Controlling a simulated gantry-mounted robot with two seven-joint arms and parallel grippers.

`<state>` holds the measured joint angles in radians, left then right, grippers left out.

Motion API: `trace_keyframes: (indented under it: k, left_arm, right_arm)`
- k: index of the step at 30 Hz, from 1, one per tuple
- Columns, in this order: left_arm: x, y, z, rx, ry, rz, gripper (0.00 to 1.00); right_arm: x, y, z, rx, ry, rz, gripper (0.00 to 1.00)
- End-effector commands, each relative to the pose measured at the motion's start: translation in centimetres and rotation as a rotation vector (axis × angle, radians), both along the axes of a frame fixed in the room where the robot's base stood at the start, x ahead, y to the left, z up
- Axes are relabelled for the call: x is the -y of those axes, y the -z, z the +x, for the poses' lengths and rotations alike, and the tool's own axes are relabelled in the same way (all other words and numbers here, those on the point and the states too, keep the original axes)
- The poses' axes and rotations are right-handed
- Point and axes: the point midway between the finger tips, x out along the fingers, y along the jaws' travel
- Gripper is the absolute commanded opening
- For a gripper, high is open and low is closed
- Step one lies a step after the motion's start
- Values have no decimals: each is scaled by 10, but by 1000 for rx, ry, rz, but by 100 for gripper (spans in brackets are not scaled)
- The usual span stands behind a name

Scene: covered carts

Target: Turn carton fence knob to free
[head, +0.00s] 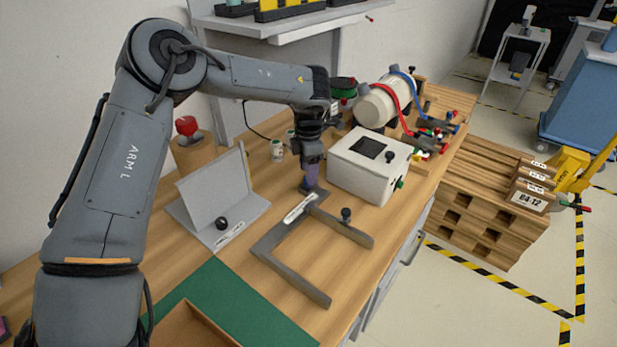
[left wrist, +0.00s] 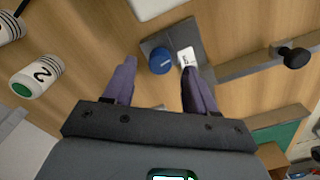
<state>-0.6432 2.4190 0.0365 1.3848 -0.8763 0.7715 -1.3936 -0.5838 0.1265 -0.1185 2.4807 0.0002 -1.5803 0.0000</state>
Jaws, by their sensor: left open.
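A flat dark grey metal fence frame (head: 290,282) lies on the wooden bench, with a white label whose text I cannot read and a black knob (head: 346,214) on one arm. In the left wrist view, a round blue knob (left wrist: 161,61) sits on the frame's grey corner plate (left wrist: 183,33) beside the label (left wrist: 188,57). My left gripper (head: 309,184) points down over this corner, open. Its purple fingers (left wrist: 159,68) appear on either side of the blue knob, with no contact visible. In the head view the gripper hides the blue knob. My right gripper is not in view.
A white box (head: 368,181) stands close to the right of the gripper. A grey angled plate fixture (head: 215,190) with a black knob stands to the left. Small white numbered canisters (left wrist: 38,78) stand nearby. A green mat (head: 235,303) lies in front.

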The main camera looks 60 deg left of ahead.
Motion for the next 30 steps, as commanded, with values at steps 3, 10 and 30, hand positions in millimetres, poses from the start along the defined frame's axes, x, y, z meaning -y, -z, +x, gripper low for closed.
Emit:
trace_keyframes:
  k: [3,10,30]
  left_arm:
    - [0,14,0,0,-1,-1,56]
    - [0,22,0,0,0,0,56]
    - [0,21,0,0,-1,0,0]
  right_arm:
    - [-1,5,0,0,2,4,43]
    - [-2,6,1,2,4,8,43]
    - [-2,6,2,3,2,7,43]
